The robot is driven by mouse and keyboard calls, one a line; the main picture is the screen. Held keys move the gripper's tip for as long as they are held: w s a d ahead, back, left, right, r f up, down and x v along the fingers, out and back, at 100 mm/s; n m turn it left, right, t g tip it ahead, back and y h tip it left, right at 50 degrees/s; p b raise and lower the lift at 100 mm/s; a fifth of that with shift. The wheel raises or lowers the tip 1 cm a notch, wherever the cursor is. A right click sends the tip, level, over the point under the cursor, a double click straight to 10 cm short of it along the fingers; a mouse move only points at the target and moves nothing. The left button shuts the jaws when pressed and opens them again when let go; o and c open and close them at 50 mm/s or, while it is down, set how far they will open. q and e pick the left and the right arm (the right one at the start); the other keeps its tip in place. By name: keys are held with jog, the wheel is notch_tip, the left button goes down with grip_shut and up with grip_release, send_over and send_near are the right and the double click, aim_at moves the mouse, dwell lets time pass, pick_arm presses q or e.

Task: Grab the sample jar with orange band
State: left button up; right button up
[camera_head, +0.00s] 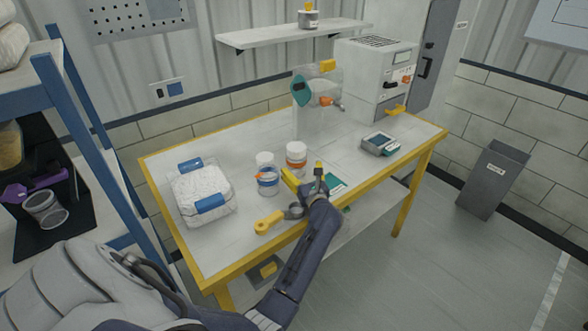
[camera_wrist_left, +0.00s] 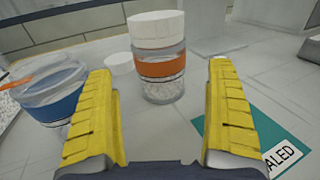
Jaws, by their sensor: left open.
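The sample jar with orange band (camera_head: 296,160) stands upright on the table, with a white lid and clear body. In the left wrist view the orange-band jar (camera_wrist_left: 158,68) stands ahead of my left gripper, in line with the gap between its fingers. My left gripper (camera_head: 305,180) is open with yellow finger pads; in the left wrist view the gripper (camera_wrist_left: 165,115) holds nothing. A jar with a blue band (camera_head: 268,180) stands to the left; it shows in the left wrist view (camera_wrist_left: 55,95) beside the left finger. My right gripper is not in view.
A bag of white material with blue labels (camera_head: 203,195) lies at the table's left. A yellow scoop-like tool (camera_head: 268,222) is near the front edge. A teal card (camera_wrist_left: 285,140) lies by the right finger. A small scale-like device (camera_head: 380,143) sits to the right.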

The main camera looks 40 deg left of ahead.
aim_at(299, 164)
pick_arm(q)
jog(key=shift+x, duration=3.15)
jog(key=c, duration=1.4)
jog(key=shift+o, duration=0.2)
jog(key=shift+r, duration=0.1)
